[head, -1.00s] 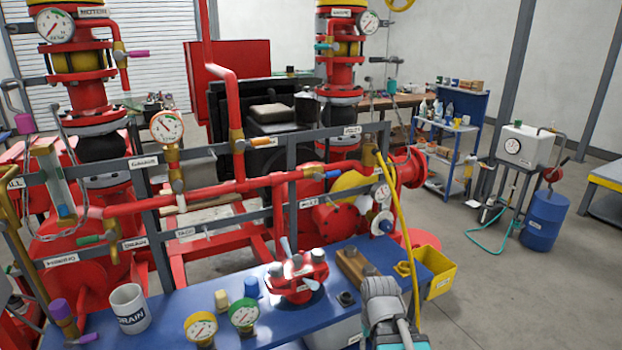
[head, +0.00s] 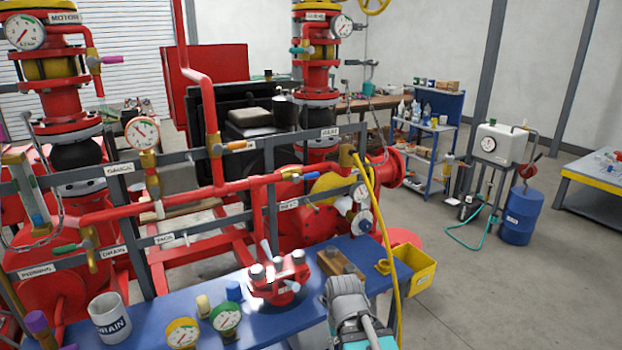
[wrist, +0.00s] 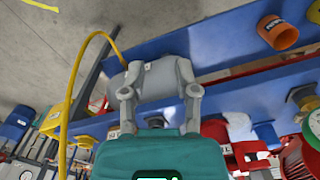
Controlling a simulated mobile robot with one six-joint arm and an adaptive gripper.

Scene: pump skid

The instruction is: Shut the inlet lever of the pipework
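The red pipework (head: 180,200) runs across the skid behind the blue bench. A small lever with an orange handle (head: 238,146) sits on the upright pipe. A lever with a blue handle (head: 301,176) sits at the right end of the horizontal pipe. The tags are too small to read surely, so I cannot tell which lever is the inlet. My grey and teal arm end shows at the bottom centre of the head view, in front of the bench and apart from both levers.
The blue bench (head: 180,305) carries a mug (head: 109,318), loose gauges (head: 226,317) and a red flanged valve (head: 277,280). A yellow hose (head: 384,240) rises beside my arm, near a yellow bin (head: 414,272). Grey rails (head: 205,231) stand before the pipes.

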